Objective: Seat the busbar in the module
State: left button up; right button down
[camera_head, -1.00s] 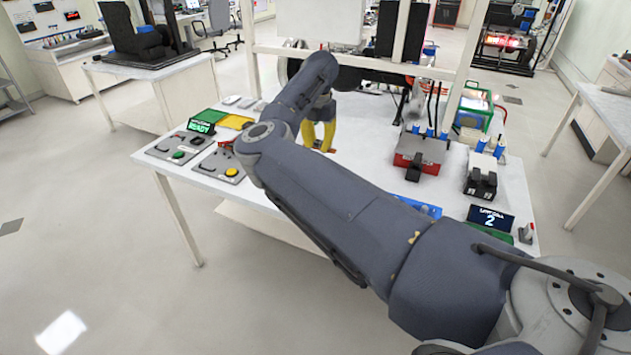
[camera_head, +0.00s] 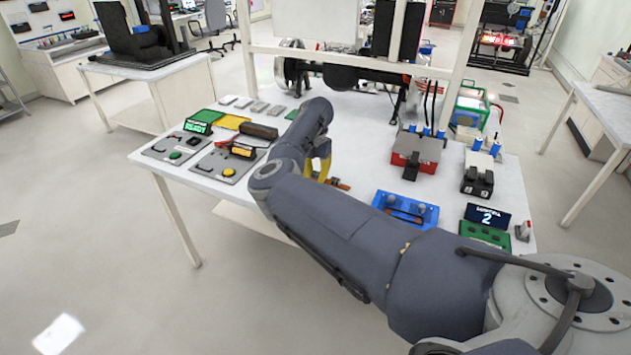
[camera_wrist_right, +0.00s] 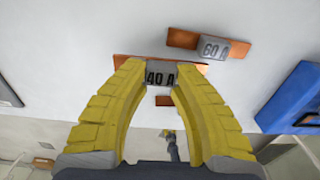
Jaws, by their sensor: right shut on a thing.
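My right gripper (camera_wrist_right: 160,75) has its yellow fingers closed around a grey block marked 40 A (camera_wrist_right: 161,75) on a copper busbar (camera_wrist_right: 128,61). A second copper busbar with a grey block marked 60 A (camera_wrist_right: 212,47) lies beside it, apart from the fingers. In the head view my right gripper (camera_head: 322,168) is low over the table's middle, largely behind my arm, with copper (camera_head: 341,186) showing beside it. A blue fixture (camera_head: 405,208) with a brown bar in it sits to the right; I cannot tell if it is the module. My left gripper is out of view.
A red-based unit (camera_head: 416,152) and a black block (camera_head: 477,182) stand on the right of the table. Button panels (camera_head: 222,165) and green and yellow pads (camera_head: 233,122) are at the left. A display reading 2 (camera_head: 487,215) stands front right.

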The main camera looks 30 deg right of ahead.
aim_at(315, 174)
jog(key=shift+f, duration=1.2)
jog(key=shift+f, duration=0.1)
jog(key=c, duration=1.1)
grip_release()
notch_tip(315, 174, up, 12)
jog(key=shift+r, duration=0.1)
